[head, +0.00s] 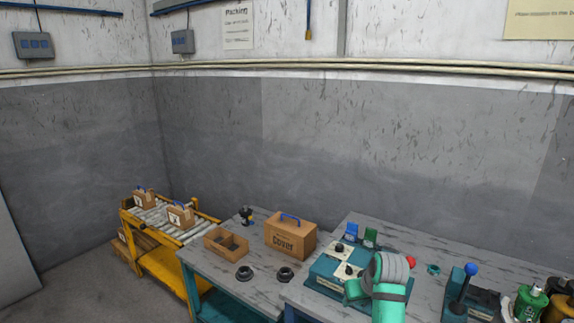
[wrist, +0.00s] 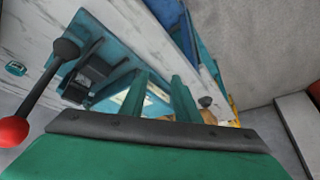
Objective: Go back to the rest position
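My arm, teal and grey, shows in the head view over the right-hand workbench (head: 430,252), bent beside a teal fixture (head: 322,268). My gripper (wrist: 160,88) shows in the wrist view as two green fingers standing apart, with nothing seen held between them. The fingers point across the bench toward its edge and the floor. In the head view the fingertips are hard to make out against the teal fixture.
A lever with a red ball (wrist: 14,131) is close at the wrist view's left. A blue-ball lever (head: 471,270) stands right of my arm. A "Cover" box (head: 290,238), an open box (head: 226,242) and black rings (head: 245,273) sit on the left bench. A yellow conveyor (head: 160,262) stands beyond.

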